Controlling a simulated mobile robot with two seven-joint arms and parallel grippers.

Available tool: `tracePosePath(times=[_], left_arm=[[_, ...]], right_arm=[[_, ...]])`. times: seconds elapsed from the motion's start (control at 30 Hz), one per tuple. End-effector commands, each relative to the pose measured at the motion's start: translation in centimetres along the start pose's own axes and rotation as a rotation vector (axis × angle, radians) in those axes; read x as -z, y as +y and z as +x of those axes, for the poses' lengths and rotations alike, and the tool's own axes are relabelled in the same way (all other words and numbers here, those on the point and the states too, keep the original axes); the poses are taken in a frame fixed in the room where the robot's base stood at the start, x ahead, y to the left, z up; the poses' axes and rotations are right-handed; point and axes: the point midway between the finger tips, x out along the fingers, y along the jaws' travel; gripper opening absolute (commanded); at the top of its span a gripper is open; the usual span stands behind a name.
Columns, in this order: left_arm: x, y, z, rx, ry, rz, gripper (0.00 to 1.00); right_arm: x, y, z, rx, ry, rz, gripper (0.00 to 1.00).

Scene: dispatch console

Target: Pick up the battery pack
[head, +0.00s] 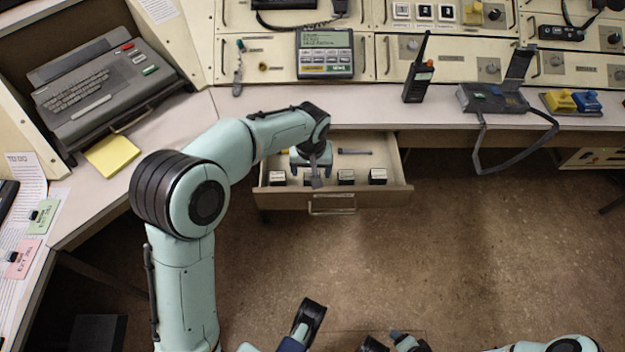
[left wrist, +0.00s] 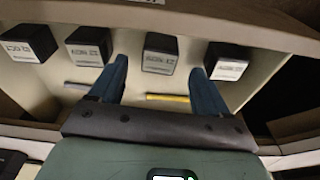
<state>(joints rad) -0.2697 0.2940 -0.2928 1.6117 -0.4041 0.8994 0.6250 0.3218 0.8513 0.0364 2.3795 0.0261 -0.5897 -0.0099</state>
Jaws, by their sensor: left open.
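Several small dark boxes with white labels, which look like battery packs, stand in a row in the open drawer (head: 398,191). In the head view one pack (head: 277,178) is left of my left gripper (head: 312,177), and two more (head: 346,177) (head: 378,176) are right of it. The gripper covers part of the row. In the left wrist view my left gripper (left wrist: 159,66) is open and empty, with one pack (left wrist: 160,54) showing between its fingertips. Whether the fingers are down around it I cannot tell.
A yellow stick (left wrist: 168,98) and a dark rod (left wrist: 84,86) lie in the drawer. The drawer sits under the desk edge. On the desk are a walkie-talkie (head: 418,72), a keyboard terminal (head: 95,85) and yellow notes (head: 111,155). The floor before the drawer is clear.

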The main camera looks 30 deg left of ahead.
Motion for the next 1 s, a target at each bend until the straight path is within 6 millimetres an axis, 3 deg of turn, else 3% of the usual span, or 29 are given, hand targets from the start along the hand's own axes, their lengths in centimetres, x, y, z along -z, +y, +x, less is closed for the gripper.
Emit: tracePosePath(times=[0.07,0.17,0.4,0.47,0.6,0.63,0.87,1.0], left_arm=[[-0.1,0.0,1.8,0.003,-0.004,-0.001,0.77],[-0.1,0.0,3.0,0.002,-0.004,0.000,0.77],[-0.1,0.1,3.1,0.000,-0.001,-0.001,0.77],[-0.1,0.1,3.1,0.000,-0.001,-0.001,0.60],[-0.1,0.1,3.1,0.000,-0.001,-0.001,0.15],[-0.1,0.1,3.1,0.000,-0.001,-0.001,0.11],[0.0,0.1,3.0,0.000,0.000,-0.001,0.11],[0.2,0.1,2.0,-0.002,0.002,-0.001,0.11]], right_arm=[[0.9,0.3,1.0,-0.003,0.027,0.003,0.72],[0.3,0.9,1.5,-0.013,0.009,0.008,0.72],[0.2,1.0,1.5,-0.015,0.005,0.010,0.72],[0.2,1.0,1.5,-0.015,0.005,0.010,0.72],[0.2,1.0,1.5,-0.015,0.005,0.010,0.72],[0.2,1.0,1.5,-0.015,0.005,0.010,0.72],[0.2,1.0,1.4,-0.015,0.005,0.010,0.72],[0.3,0.7,1.0,-0.011,0.009,0.007,0.72]])
